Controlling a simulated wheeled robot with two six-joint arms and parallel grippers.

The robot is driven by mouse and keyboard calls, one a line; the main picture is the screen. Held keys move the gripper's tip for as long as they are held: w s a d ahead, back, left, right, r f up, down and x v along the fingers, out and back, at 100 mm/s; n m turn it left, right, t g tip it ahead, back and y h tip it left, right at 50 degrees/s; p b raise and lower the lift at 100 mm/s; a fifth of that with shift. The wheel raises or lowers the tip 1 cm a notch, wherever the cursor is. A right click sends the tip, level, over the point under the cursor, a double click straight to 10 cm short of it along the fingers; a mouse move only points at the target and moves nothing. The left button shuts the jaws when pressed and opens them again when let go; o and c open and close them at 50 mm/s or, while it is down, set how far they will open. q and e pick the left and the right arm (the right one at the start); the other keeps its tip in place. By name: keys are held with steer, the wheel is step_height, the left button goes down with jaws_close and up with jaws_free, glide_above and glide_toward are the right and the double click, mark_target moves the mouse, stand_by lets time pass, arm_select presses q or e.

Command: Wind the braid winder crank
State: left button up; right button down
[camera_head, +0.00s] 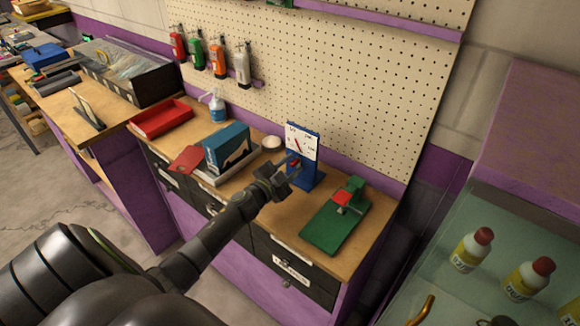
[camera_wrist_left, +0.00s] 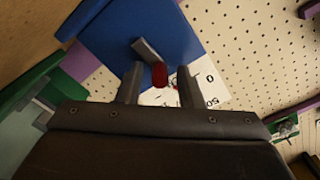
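The blue device with a white dial card, which I take for the braid winder (camera_head: 309,178), stands on the wooden bench against the pegboard. In the left wrist view its blue body (camera_wrist_left: 150,30) carries a grey crank arm (camera_wrist_left: 147,50) with a red knob (camera_wrist_left: 159,75) at its end. The card (camera_wrist_left: 205,88) behind shows printed numbers. My left gripper (camera_head: 284,175) is in front of the device. In the wrist view its two fingers (camera_wrist_left: 158,88) are open, with the red knob between them and visible gaps on both sides. My right gripper is not in view.
A blue box (camera_head: 227,147), a red tray (camera_head: 160,118) and a spray bottle (camera_head: 217,106) are to the left. A glass-sided cabinet with bottles (camera_head: 471,249) stands at the right.

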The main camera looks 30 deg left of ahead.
arm_select(q)
jaws_close()
steer(key=shift+m, duration=0.3)
steer(key=shift+o, duration=0.9)
jaws_free()
steer(key=shift+s, duration=0.15)
